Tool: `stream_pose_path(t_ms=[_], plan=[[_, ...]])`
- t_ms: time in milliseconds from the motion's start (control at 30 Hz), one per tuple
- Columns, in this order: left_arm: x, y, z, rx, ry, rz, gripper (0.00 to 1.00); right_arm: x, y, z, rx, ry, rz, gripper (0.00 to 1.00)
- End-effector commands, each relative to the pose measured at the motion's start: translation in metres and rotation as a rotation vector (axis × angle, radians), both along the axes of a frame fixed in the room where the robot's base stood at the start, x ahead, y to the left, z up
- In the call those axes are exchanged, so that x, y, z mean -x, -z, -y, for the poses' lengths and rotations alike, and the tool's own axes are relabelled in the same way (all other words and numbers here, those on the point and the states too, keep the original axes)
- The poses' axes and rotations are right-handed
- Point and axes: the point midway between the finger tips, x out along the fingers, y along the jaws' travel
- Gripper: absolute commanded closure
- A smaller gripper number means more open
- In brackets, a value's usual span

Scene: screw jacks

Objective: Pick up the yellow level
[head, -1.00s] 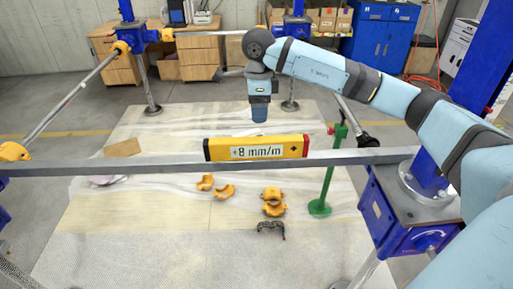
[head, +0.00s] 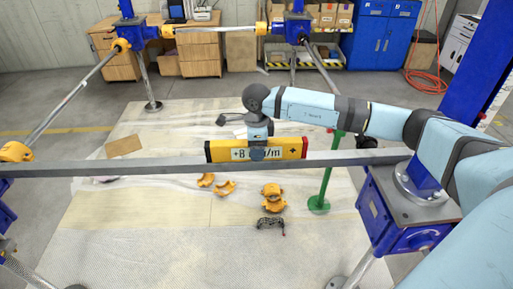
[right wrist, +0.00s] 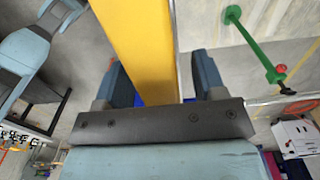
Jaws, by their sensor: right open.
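The yellow level (head: 223,151) stands on top of the long grey horizontal bar (head: 130,168) in the head view. Its display reads +8 mm/m, partly covered by my right gripper (head: 258,152). That gripper points down over the level's middle. In the right wrist view, the level (right wrist: 140,40) passes between the two fingers of my right gripper (right wrist: 162,78). The fingers are apart, one on each side, with a clear gap to the right finger; the left finger is close to the level or touching it, I cannot tell which. My left gripper is not visible.
A blue screw jack (head: 390,220) supports the bar's right end. Several yellow clamps (head: 224,188) lie on the floor. Blue cabinets (head: 380,40) stand at the back.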

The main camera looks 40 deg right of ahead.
Motion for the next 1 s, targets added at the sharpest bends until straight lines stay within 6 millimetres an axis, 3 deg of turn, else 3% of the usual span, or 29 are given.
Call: stream_pose_path(t_ms=[100,133,400,767,1000], plan=[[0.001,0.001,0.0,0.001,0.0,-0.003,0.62,0.0,0.0,0.0,0.0,0.0,0.0,0.36],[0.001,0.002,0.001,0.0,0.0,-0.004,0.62,0.0,0.0,0.0,0.0,0.0,0.0,0.41],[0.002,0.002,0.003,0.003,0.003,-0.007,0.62,0.0,0.0,0.0,-0.001,0.0,0.001,1.0],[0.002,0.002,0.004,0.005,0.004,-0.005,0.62,-0.001,-0.006,0.0,-0.002,0.0,0.003,1.0],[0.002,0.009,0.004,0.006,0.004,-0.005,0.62,-0.001,-0.035,0.0,-0.001,0.0,0.006,1.0]])
